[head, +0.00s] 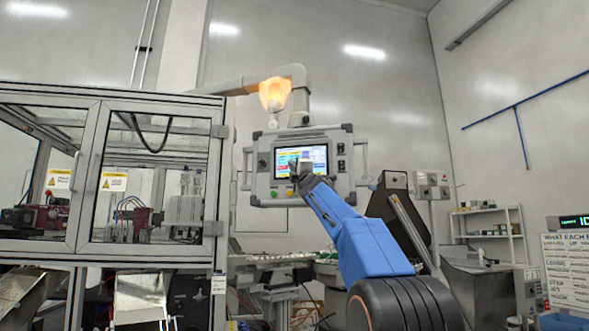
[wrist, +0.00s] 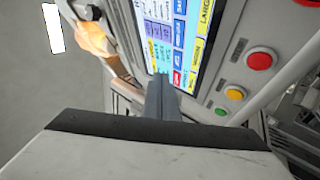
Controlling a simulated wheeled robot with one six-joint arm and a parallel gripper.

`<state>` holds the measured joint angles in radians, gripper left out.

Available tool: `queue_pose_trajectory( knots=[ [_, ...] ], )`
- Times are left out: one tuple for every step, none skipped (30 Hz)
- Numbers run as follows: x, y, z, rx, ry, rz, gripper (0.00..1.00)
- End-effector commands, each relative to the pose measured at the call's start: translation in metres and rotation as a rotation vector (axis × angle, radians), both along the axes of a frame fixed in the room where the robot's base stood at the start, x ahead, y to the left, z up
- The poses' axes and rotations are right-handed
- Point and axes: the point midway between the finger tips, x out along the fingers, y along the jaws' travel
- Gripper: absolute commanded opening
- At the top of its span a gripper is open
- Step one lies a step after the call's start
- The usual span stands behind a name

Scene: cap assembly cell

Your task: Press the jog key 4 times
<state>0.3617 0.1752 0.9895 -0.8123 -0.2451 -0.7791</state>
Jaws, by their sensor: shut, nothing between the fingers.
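The control panel (head: 262,187) hangs from an overhead arm and has a lit screen (head: 312,152). The screen also shows in the wrist view (wrist: 190,22), turned sideways, with coloured on-screen keys in yellow, blue and red. I cannot read which key is the jog key. My gripper (head: 304,170) is in front of the screen's lower part and hides some of it. In the wrist view my gripper (wrist: 160,82) is shut and empty, its fingertips over the screen's edge near the coloured keys. I cannot tell whether the tips touch the panel.
A red button (wrist: 261,60), a yellow button (wrist: 235,94) and a green button (wrist: 220,112) sit on the panel beside the screen. An orange glowing lamp (head: 275,94) is above the panel. A framed glass machine enclosure (head: 90,170) stands to the left. Shelves (head: 488,222) stand at right.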

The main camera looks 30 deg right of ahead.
Motion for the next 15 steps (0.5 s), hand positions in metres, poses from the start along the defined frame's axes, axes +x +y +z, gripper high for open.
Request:
queue_pose_trajectory(
  knots=[
    [0.0040, -0.0037, 0.0000, -0.002, 0.000, -0.001, 0.00],
    [0.0059, -0.0053, -0.0002, -0.001, 0.000, -0.001, 0.00],
    [0.0079, -0.0073, -0.0004, -0.001, 0.000, -0.001, 0.00],
    [0.0091, -0.0085, -0.0003, -0.002, 0.000, -0.001, 0.00],
    [0.0098, -0.0094, 0.0001, -0.002, 0.000, -0.001, 0.00],
    [0.0108, -0.0107, 0.0004, -0.001, -0.001, -0.001, 0.00],
    [0.0115, -0.0114, 0.0005, 0.000, -0.001, -0.001, 0.00],
    [0.0122, -0.0121, 0.0004, 0.000, -0.001, -0.001, 0.00],
    [0.0129, -0.0127, 0.0002, 0.000, 0.000, -0.001, 0.00],
    [0.0133, -0.0130, 0.0001, -0.001, 0.000, -0.001, 0.00],
    [0.0136, -0.0133, -0.0001, -0.001, 0.000, -0.001, 0.00],
    [0.0138, -0.0134, -0.0002, -0.001, 0.000, -0.001, 0.00],
    [0.0138, -0.0134, -0.0001, -0.001, 0.000, -0.001, 0.00],
    [0.0138, -0.0134, -0.0002, -0.001, 0.000, -0.001, 0.00],
    [0.0137, -0.0133, -0.0001, -0.001, 0.000, -0.001, 0.00]
  ],
)
